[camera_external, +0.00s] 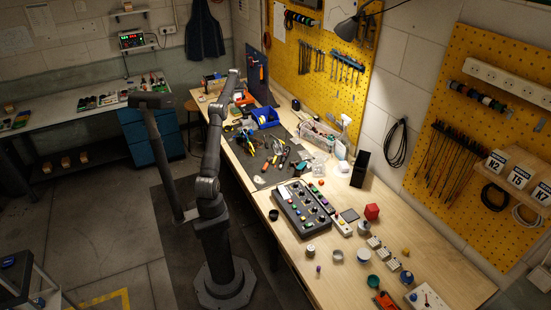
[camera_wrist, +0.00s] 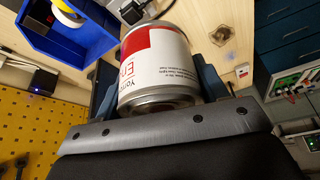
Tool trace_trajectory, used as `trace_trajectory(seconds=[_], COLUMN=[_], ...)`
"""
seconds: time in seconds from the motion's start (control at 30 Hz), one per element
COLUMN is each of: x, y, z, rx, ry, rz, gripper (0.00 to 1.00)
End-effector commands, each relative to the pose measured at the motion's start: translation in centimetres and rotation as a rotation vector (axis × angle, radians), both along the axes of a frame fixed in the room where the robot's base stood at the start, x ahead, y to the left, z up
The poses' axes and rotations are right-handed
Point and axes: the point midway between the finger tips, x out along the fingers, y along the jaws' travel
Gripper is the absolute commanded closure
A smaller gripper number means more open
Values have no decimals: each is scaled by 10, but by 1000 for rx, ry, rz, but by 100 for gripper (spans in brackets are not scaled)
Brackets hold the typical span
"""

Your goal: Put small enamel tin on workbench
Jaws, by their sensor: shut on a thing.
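The small enamel tin (camera_wrist: 155,62), white and red with printed lettering, fills the middle of the wrist view. My gripper (camera_wrist: 160,88) is shut on it, with a dark finger on each side. The tin looks tilted in the wrist view, and its lower end is partly hidden by my gripper body. In the external view my arm reaches over the far part of the wooden workbench (camera_external: 345,205). The tin cannot be made out clearly there. Whether it touches the bench cannot be told.
A blue bin (camera_external: 264,117) stands on the bench near my arm's far end; a blue bin shows in the wrist view (camera_wrist: 70,35). Tools lie on a dark mat (camera_external: 258,165). A control panel (camera_external: 303,208) and small parts crowd the near half. A yellow pegboard (camera_external: 320,70) backs the bench.

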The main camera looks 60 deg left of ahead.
Motion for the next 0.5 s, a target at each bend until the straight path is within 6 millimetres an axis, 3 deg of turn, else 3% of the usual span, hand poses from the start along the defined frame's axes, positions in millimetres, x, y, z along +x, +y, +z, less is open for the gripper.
trace_trajectory(seconds=[0.1, 0.33, 0.5], x=[-21, -18, -18], y=[13, 11, 11], z=[1, -30, -67], rx=[2, 0, -2], ry=[-1, 0, 1], rz=[33, 28, 27], gripper=[66, 66, 66])
